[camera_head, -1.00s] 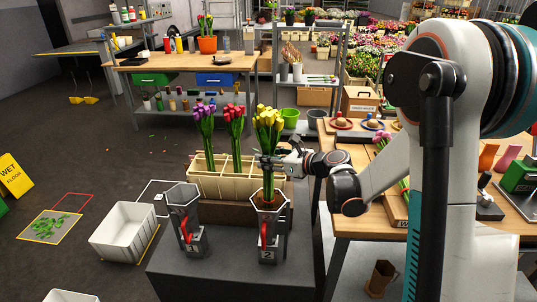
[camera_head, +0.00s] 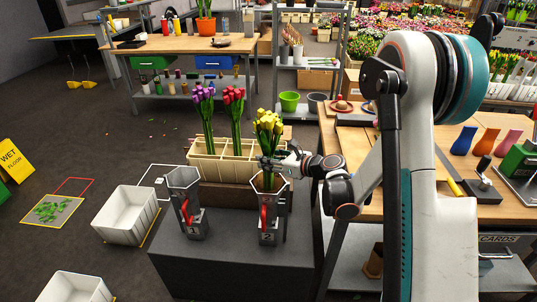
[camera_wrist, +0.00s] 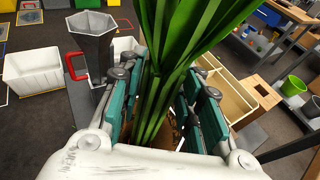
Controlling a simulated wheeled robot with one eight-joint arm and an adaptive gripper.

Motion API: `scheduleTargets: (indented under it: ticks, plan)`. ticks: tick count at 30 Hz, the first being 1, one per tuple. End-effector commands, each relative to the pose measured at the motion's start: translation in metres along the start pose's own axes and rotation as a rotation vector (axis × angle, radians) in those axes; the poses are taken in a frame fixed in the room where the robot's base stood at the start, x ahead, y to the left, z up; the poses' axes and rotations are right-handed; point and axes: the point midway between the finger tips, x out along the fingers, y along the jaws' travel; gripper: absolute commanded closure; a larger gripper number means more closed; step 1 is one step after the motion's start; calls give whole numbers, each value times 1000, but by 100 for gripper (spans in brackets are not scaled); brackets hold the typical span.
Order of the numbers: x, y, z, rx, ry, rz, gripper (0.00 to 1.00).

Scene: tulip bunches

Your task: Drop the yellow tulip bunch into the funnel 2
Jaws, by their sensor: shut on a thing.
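The yellow tulip bunch (camera_head: 268,122) is upright above funnel 2 (camera_head: 269,226), a grey metal funnel with a red handle and a "2" plate. My gripper (camera_head: 268,163) is shut on its green stems, just above the funnel's rim. The stems (camera_wrist: 178,60) run between the teal-sided fingers (camera_wrist: 160,100) in the wrist view. The lower stems reach into the funnel's mouth in the head view. How deep their ends are is hidden.
Funnel 1 (camera_head: 184,182) stands to the left on the same grey stand (camera_head: 225,258). Behind is a cream divided crate (camera_head: 207,168) with purple (camera_head: 204,95) and red tulips (camera_head: 233,98). A wooden table (camera_head: 345,150) is to the right. A white bin (camera_head: 125,215) is on the floor at left.

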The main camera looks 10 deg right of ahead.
Motion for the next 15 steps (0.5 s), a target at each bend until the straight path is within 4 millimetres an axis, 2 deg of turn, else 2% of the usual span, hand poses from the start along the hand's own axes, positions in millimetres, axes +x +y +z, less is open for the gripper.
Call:
scheduleTargets:
  ticks: [15]
  plan:
    - [11,0,-36,0,0,0,100]
